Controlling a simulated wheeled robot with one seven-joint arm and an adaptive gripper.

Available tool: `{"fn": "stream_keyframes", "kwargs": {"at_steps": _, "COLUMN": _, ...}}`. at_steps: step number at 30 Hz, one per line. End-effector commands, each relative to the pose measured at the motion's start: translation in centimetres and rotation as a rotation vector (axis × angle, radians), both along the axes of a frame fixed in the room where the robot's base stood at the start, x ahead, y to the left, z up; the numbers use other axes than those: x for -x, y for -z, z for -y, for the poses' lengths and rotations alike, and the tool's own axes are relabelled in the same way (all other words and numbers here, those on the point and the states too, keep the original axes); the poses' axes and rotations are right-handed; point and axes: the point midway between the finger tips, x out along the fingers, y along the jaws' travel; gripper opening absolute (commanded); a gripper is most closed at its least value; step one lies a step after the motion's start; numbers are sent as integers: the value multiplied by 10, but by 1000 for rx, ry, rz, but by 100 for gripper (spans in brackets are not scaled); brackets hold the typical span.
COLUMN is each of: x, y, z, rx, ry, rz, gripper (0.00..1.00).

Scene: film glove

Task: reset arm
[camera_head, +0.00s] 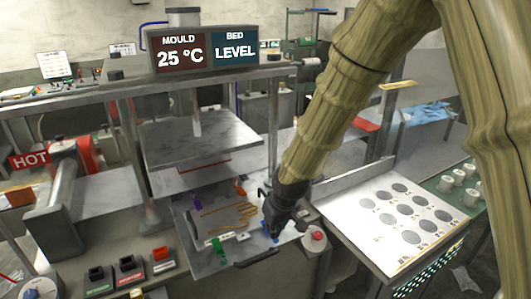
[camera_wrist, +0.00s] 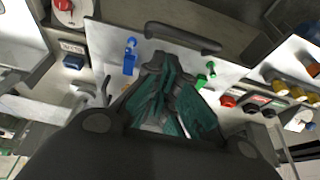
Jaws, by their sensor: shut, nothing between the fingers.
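My arm, in a tan segmented sleeve, reaches down from the top right of the head view. My gripper (camera_head: 273,228) is dark, shut and empty, over the right front of the press bed (camera_head: 205,262). In the wrist view my gripper (camera_wrist: 163,65) points toward the bed's handle (camera_wrist: 183,37). A blue clamp (camera_wrist: 130,57) shows left of the fingers and a green clamp (camera_wrist: 203,76) right of them. I cannot tell how far the fingertips are above the bed. My gripper hides part of the bed in both views.
A press with an upper plate (camera_head: 200,138) and display (camera_head: 206,49) reading mould 25 °C, bed level, stands behind. A white panel (camera_head: 350,215) with several grey discs lies right. A red button (camera_head: 317,236) is close beside my gripper. A row of switches (camera_head: 128,268) is front left.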

Motion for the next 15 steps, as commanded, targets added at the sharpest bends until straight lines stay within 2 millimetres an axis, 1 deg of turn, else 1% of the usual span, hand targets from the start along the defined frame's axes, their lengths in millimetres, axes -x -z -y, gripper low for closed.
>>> {"fn": "stream_keyframes", "kwargs": {"at_steps": 1, "x": 4, "y": 11, "z": 2, "rx": -3, "ry": 6, "rz": -11, "gripper": 0}}
{"fn": "stream_keyframes", "kwargs": {"at_steps": 2, "x": 6, "y": 18, "z": 4, "rx": -8, "ry": 11, "rz": -16, "gripper": 0}}
{"fn": "stream_keyframes", "kwargs": {"at_steps": 5, "x": 20, "y": 53, "z": 13, "rx": -25, "ry": 37, "rz": -46, "gripper": 0}}
{"fn": "stream_keyframes", "kwargs": {"at_steps": 6, "x": 27, "y": 70, "z": 18, "rx": -32, "ry": 51, "rz": -60, "gripper": 0}}
{"fn": "stream_keyframes", "kwargs": {"at_steps": 8, "x": 39, "y": 97, "z": 26, "rx": -45, "ry": 75, "rz": -82, "gripper": 0}}
{"fn": "stream_keyframes", "kwargs": {"at_steps": 9, "x": 48, "y": 114, "z": 32, "rx": -52, "ry": 92, "rz": -96, "gripper": 0}}
{"fn": "stream_keyframes", "kwargs": {"at_steps": 11, "x": 62, "y": 139, "z": 41, "rx": -61, "ry": 118, "rz": -116, "gripper": 0}}
{"fn": "stream_keyframes", "kwargs": {"at_steps": 12, "x": 72, "y": 155, "z": 46, "rx": -65, "ry": 136, "rz": -129, "gripper": 0}}
{"fn": "stream_keyframes", "kwargs": {"at_steps": 14, "x": 88, "y": 179, "z": 56, "rx": -71, "ry": 162, "rz": -148, "gripper": 0}}
{"fn": "stream_keyframes", "kwargs": {"at_steps": 15, "x": 99, "y": 194, "z": 62, "rx": -73, "ry": 180, "rz": -160, "gripper": 0}}
